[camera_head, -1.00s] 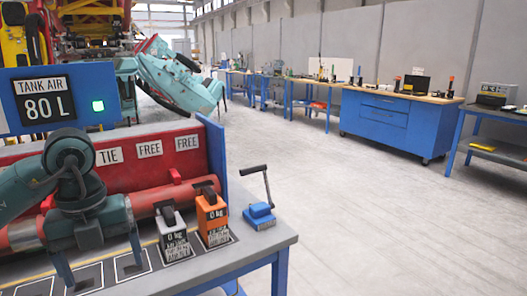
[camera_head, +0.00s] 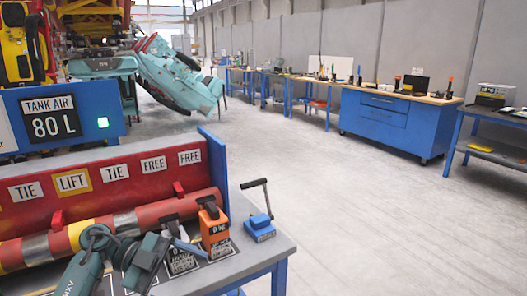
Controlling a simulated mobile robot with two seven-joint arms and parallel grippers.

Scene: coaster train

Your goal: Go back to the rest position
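My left arm comes in from the lower left. Its teal gripper (camera_head: 178,270) is low over the front of the grey bench and points right. One finger sticks out at the upper end of the gripper body, far from the lower end, so it looks open; the other finger is hidden or cut off by the lower picture edge. I see nothing held. The finger passes in front of a grey 0 kg block (camera_head: 182,263); I cannot tell whether they touch. My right gripper is not in view.
Behind the arm lie a red-and-yellow cylinder (camera_head: 90,232) and a red panel (camera_head: 125,178) labelled TIE, LIFT and FREE. Open floor (camera_head: 370,220) spreads right.

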